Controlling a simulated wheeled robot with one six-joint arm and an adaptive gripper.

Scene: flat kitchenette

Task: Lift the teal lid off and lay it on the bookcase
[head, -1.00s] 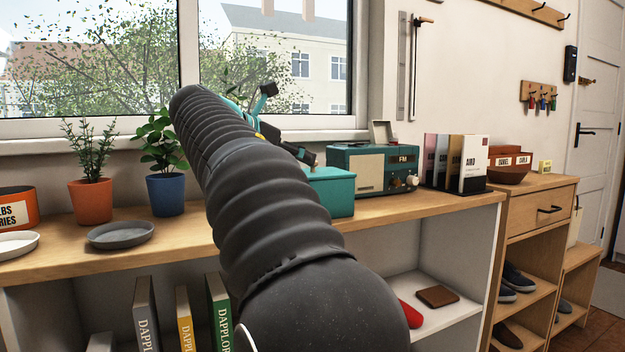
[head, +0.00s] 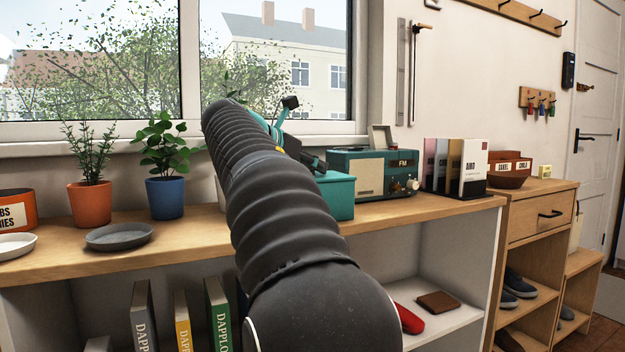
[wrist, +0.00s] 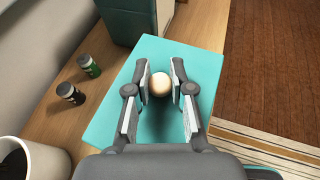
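The teal lid (wrist: 203,67) is a flat square with a round cream knob (wrist: 160,84). It sits on the teal box (head: 341,203) on the bookcase top (head: 190,233), left of the radio. In the wrist view my gripper (wrist: 161,62) is over the lid, its two fingers on either side of the knob. The fingers look open, with narrow gaps beside the knob. In the head view my arm hides the left part of the box, and the fingertips cannot be made out.
A teal radio (head: 372,174) stands close to the box, with book-like packs (head: 460,168) further right. On the left are a grey dish (head: 119,237), a blue pot (head: 165,198) and an orange pot (head: 91,204). Two small jars (wrist: 88,65) (wrist: 69,92) stand beside the box.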

